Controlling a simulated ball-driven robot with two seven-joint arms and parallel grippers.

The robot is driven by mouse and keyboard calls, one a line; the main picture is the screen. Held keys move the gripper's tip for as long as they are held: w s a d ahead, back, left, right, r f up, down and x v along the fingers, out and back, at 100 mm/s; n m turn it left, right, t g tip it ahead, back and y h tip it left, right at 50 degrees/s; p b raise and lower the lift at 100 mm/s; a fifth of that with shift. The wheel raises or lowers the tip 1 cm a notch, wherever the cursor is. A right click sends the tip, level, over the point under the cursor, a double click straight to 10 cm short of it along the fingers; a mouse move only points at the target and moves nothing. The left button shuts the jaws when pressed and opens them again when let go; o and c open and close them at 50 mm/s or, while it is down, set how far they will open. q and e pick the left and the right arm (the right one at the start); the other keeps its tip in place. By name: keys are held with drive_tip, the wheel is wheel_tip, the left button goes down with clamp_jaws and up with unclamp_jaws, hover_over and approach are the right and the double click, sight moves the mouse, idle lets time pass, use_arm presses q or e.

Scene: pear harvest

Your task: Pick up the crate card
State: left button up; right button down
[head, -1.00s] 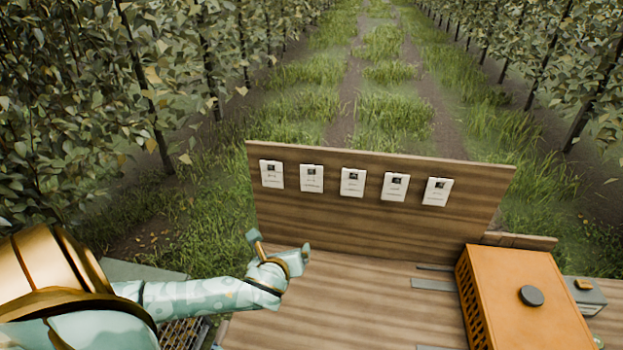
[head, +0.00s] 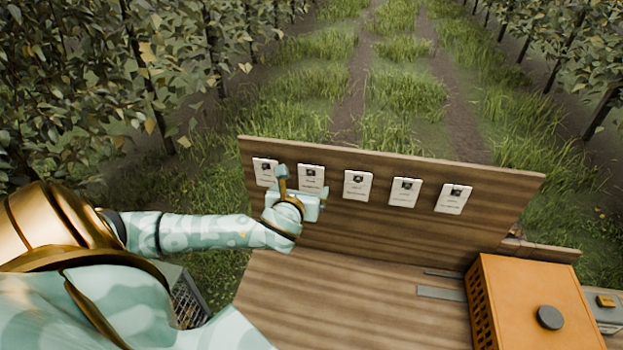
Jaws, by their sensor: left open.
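Several white crate cards hang in a row on an upright wooden board (head: 420,228). From the left they are the first card (head: 265,170), the second card (head: 312,176), the middle card (head: 358,186), the fourth card (head: 405,192) and the rightmost card (head: 453,199). My left gripper (head: 301,184) is open, in front of the board at the two leftmost cards. It covers the lower part of the second card and a bit of the first. Whether it touches a card cannot be told. My right gripper is not in view.
An orange crate (head: 528,290) with a dark round knob stands on the wooden table (head: 340,305) at the right. A grey box (head: 606,312) is beside it. Grey strips (head: 441,293) lie left of the crate. The table's middle is clear.

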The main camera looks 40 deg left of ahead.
sight(310, 176)
use_arm(q)
drive_tip(key=x, duration=1)
drive_tip(key=shift+w+a+f, duration=0.15)
drive_tip(key=shift+w+a, duration=0.05)
drive_tip(key=shift+w, duration=0.1)
drive_tip(key=shift+s, duration=0.1)
drive_tip(key=c, duration=1.1)
